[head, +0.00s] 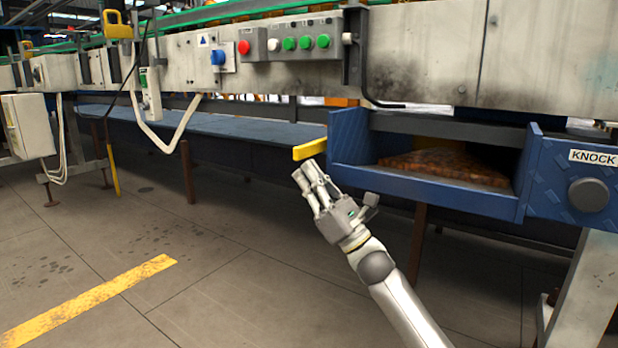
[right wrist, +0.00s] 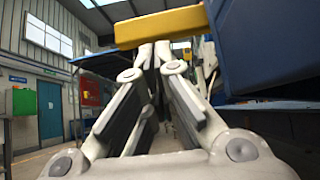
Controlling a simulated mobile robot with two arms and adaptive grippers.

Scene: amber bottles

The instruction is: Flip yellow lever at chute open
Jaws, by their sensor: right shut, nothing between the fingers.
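The yellow lever (head: 310,149) sticks out to the left from the left side of the blue chute (head: 347,138). In the right wrist view the yellow lever (right wrist: 160,27) lies level across the top, just beyond my fingertips. My right gripper (head: 307,168) is shut and empty, with its fingertips just below the lever. They look very close to it; I cannot tell whether they touch. The chute's opening shows brown-amber contents inside. My left gripper is not in view.
A control panel with a red button (head: 244,47) and several green buttons is on the conveyor side above. A dark round knob (head: 588,194) sits under a "KNOCK" label at right. A blue shelf (head: 215,124) runs behind. The floor at left is open.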

